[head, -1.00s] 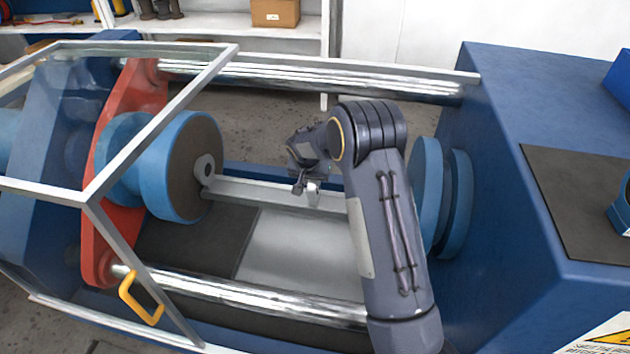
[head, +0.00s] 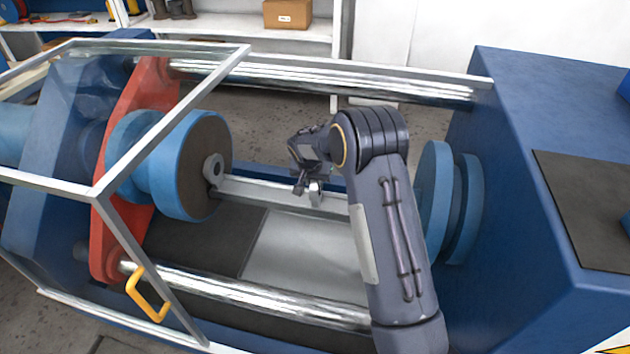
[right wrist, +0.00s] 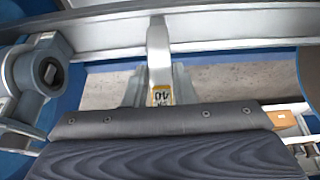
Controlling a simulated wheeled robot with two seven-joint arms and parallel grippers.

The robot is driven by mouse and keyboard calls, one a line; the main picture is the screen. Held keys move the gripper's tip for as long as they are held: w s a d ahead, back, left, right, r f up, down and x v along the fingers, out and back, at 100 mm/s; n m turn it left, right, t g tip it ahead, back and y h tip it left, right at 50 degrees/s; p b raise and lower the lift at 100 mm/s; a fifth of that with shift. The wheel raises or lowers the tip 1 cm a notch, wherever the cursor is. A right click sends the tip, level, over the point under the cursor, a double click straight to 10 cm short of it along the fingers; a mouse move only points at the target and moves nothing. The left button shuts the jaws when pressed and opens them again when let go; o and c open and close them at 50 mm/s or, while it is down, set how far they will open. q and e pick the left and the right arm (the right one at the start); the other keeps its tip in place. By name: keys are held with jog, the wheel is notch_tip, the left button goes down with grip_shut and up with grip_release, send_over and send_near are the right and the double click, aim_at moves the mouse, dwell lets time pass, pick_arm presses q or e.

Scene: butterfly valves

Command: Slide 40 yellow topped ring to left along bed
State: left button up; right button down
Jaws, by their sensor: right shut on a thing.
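The ring (head: 316,192) shows in the head view as a small pale silver part on the bed rail (head: 270,193), right beside my right gripper (head: 302,187). In the right wrist view a pale upright piece (right wrist: 158,55) stands against the bed rail (right wrist: 215,28). A yellow label marked 40 (right wrist: 162,95), upside down, shows on the piece at the gripper. My right gripper is shut on the ring. Its fingers are small and partly hidden in the head view. My left gripper is not in view.
A blue disc with a dark face (head: 190,165) and grey hub (head: 213,169) stands left of the ring. Open rail lies between. A red plate (head: 140,110), framed clear guard (head: 170,120) and yellow handle (head: 147,293) are further left. Blue discs (head: 435,200) stand right of my arm.

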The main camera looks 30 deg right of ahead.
jog(key=w+a, duration=0.3)
jog(key=shift+a, duration=0.3)
dwell(0.8)
dwell(0.4)
jog(key=shift+w+a+b, duration=0.3)
jog(key=shift+w+a, duration=1.3)
jog(key=shift+a, duration=0.3)
dwell(0.4)
jog(key=c, duration=1.1)
grip_release()
